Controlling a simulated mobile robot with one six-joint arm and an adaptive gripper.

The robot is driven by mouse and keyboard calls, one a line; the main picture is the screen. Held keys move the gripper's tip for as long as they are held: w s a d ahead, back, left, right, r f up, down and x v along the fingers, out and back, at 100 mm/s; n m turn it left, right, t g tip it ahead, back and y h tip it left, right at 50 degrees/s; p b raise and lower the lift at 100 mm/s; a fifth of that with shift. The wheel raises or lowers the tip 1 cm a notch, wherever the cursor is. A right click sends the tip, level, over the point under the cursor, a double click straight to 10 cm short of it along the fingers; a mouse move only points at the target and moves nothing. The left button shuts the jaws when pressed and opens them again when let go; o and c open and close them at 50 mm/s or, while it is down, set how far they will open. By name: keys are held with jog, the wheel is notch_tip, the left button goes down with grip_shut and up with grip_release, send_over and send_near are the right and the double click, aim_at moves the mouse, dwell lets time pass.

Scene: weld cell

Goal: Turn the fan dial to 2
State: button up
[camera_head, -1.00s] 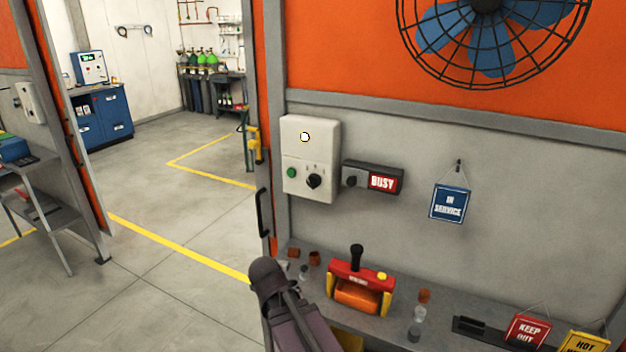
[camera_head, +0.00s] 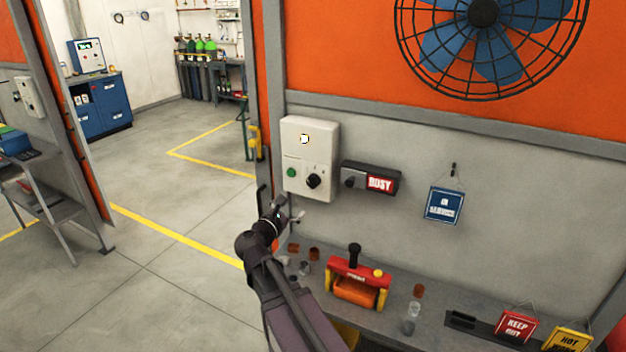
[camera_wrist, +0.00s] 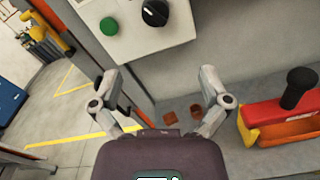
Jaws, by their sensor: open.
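The fan dial is a black knob (camera_head: 313,181) on the lower right of a white control box (camera_head: 309,141) on the grey wall. A green button (camera_head: 292,173) sits to its left, and a small round light shows above. In the wrist view the dial (camera_wrist: 155,12) is at the top, beyond my fingers, with a pale mark on its face; the number it points to is not readable. My gripper (camera_head: 288,214) is below the box, apart from it. In the wrist view my gripper (camera_wrist: 163,88) has its two fingers spread with nothing between them. The blue-bladed fan (camera_head: 484,45) hangs above.
A dark BUSY sign box (camera_head: 371,180) is right of the control box. A door frame with a yellow fitting (camera_head: 255,143) stands to the left.

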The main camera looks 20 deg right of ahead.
aim_at(310, 184)
jog(key=shift+w+a+r+n, duration=0.15)
jog(key=shift+r+n, duration=0.15)
jog(key=shift+w, duration=0.1)
jog(key=x, duration=1.3)
jog(key=shift+w+d+r, duration=0.1)
jog(key=shift+w+d, duration=0.1)
jog(key=shift+d, duration=0.15)
jog(key=c, duration=1.2)
jog(key=shift+o, duration=0.3)
jog(key=shift+d, duration=0.1)
